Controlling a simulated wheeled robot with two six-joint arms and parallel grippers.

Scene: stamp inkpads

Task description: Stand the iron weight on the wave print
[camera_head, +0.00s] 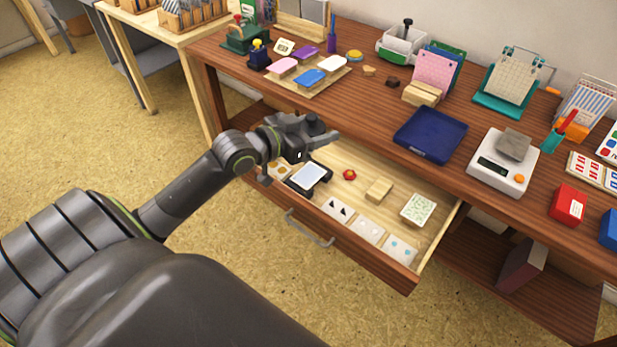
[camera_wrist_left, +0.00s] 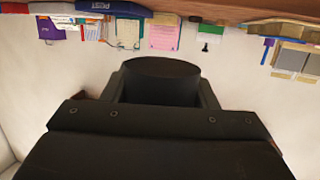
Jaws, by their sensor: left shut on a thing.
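My left gripper (camera_head: 318,136) is shut on the iron weight (camera_head: 315,124), a dark round piece held above the open drawer (camera_head: 352,255). In the left wrist view the dark weight (camera_wrist_left: 160,78) sits between the fingers. Small printed cards lie in the drawer: one with dark triangles (camera_head: 338,209), one with faint pale marks (camera_head: 369,230), one with blue dots (camera_head: 402,250) and one with orange marks (camera_head: 279,170). A green-patterned card (camera_head: 418,209) lies at the right. I cannot tell which is the wave print. My right gripper is not in view.
The drawer also holds a dark-framed pad (camera_head: 308,176), a red piece (camera_head: 349,175) and a wooden block (camera_head: 379,190). On the bench top (camera_head: 360,105) are a blue tray (camera_head: 430,134), a scale (camera_head: 503,164) with a grey stone (camera_head: 514,145), and coloured inkpads (camera_head: 311,78).

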